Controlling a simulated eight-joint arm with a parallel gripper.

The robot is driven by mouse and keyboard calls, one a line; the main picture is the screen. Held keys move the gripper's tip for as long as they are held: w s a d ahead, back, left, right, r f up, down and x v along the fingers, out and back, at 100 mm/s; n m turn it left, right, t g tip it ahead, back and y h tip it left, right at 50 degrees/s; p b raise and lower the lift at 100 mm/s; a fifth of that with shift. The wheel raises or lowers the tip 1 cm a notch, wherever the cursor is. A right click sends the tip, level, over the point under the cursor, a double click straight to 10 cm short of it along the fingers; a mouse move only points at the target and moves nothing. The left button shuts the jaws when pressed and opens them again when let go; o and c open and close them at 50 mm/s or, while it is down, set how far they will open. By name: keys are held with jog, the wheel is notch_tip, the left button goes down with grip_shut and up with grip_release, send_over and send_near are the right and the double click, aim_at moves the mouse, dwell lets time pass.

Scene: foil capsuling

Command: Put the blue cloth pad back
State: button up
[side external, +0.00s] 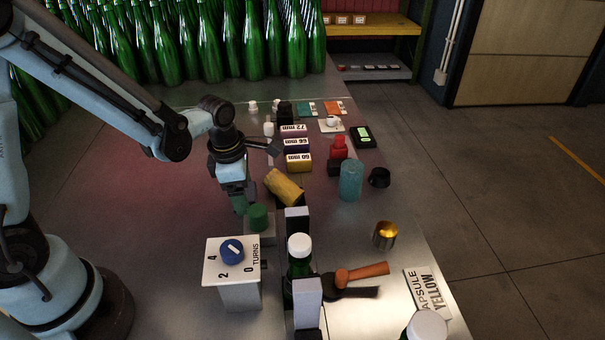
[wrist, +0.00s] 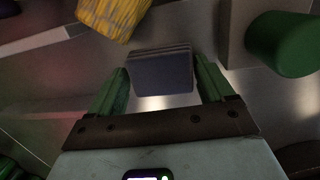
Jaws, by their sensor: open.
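A dark blue-grey pad with layered edges (wrist: 160,74), which looks like the folded blue cloth pad, shows in the wrist view between the fingertips of my gripper (wrist: 160,82). The green fingers are open on either side of it, with small gaps. I cannot tell its exact height against the fingertips. In the side view my gripper (side external: 239,202) is low over the metal table, pointing down, left of the green knob. The pad cannot be made out there.
A green knob on a grey block (side external: 258,217) stands close right of my gripper. A yellow ribbed roll (side external: 282,187) lies behind it. The turns dial box (side external: 231,272) and a white-capped bottle (side external: 299,247) are in front. Bare table (side external: 185,215) lies to the left.

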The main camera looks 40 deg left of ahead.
jog(key=shift+s+d, duration=0.2)
jog(key=s+r+m+t, duration=0.3)
jog(key=r+m, duration=0.3)
jog(key=m, duration=0.7)
jog(key=s+r+m+t, duration=0.2)
jog(key=r+m, duration=0.5)
jog(key=m, duration=0.7)
jog(key=shift+s+a+r+t, duration=0.25)
jog(key=shift+s+a+t, duration=0.15)
jog(key=shift+s, duration=0.15)
